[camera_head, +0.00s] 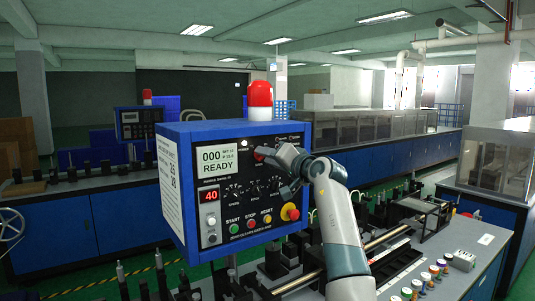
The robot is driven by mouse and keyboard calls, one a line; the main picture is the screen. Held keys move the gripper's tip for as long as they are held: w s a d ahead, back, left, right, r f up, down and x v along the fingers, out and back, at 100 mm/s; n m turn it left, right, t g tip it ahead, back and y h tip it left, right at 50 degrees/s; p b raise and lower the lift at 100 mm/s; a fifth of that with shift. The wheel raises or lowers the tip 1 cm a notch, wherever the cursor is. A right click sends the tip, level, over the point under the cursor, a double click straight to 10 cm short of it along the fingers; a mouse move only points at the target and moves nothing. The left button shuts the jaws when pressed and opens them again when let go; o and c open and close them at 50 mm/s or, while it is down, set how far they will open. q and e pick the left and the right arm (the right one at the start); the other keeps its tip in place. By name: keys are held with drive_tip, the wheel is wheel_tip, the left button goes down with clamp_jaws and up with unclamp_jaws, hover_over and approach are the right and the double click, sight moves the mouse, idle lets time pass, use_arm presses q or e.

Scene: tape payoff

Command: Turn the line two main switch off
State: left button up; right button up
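A blue control box (180,131) with a black front panel stands in the middle of the head view, and its display (217,161) reads READY.
A red beacon (260,99) stands on the box. Below the switch are small knobs, START, STOP and RESET buttons (251,222) and a red emergency button (289,212). A second control box (137,123) stands farther back left. A bench with machine parts (433,262) lies right.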

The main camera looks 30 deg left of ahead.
use_arm(q)
clamp_jaws()
drive_tip(key=shift+f, duration=0.1)
use_arm(e)
drive_tip(key=shift+f, duration=0.25)
wheel_tip(320, 180, down, 7)
drive_tip(key=b, duration=0.7)
use_arm(q)
drive_tip(key=shift+n+b, duration=2.05)
drive_tip(key=shift+n, duration=7.05)
use_arm(e)
drive_tip(key=w+a+r+t, duration=0.1)
drive_tip(key=w+a+t, duration=0.1)
drive_tip(key=w, duration=0.5)
drive_tip(key=w+a+r+t+y, duration=0.1)
drive_tip(key=w+a+t, duration=0.1)
drive_tip(key=w, duration=0.6)
drive_tip(key=shift+a, duration=0.9)
drive_tip(key=shift+w+r, duration=0.1)
drive_tip(key=shift+r, duration=0.05)
